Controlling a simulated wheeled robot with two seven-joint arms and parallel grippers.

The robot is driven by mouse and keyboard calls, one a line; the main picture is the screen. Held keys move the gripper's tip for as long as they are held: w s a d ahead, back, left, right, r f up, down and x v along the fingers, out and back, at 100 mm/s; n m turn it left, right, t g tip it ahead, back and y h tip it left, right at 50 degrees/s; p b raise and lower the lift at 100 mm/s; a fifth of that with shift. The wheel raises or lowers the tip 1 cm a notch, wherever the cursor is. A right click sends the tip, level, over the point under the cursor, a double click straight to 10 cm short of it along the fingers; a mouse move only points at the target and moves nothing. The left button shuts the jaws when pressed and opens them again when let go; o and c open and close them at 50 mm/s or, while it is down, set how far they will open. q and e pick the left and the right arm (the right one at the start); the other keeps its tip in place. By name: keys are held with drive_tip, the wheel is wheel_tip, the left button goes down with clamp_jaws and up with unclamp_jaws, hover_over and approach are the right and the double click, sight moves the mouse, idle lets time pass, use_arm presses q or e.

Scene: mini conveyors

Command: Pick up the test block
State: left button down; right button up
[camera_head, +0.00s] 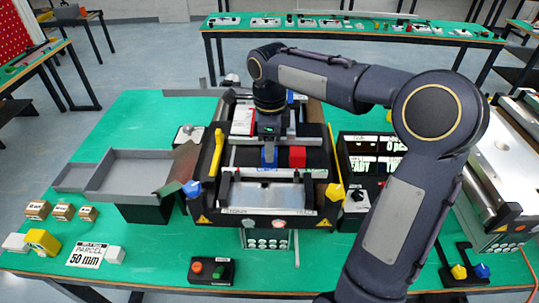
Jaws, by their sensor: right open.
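My right arm reaches in from the right, and its gripper (269,145) points down over the mini conveyor machine (275,210). It is open; its fingers are small and partly dark against the machine. A blue block (269,158) shows directly below or between the fingertips; I cannot tell whether they touch it. A red block (297,156) stands just to its right. No block carries a readable test label, so I cannot tell for sure which one is the test block. My left gripper is not in view.
A grey tray (120,153) lies left of the machine. Small labelled boxes (62,212), a yellow block (42,241) and a parcel card (87,256) lie at the front left. A button box (211,270) stands in front. A display (368,160) stands right. Green table is clear at back left.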

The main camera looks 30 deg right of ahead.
drive_tip(key=shift+f, duration=1.45)
drive_tip(key=c, duration=0.8)
drive_tip(key=shift+o, duration=0.2)
drive_tip(key=shift+r, duration=0.1)
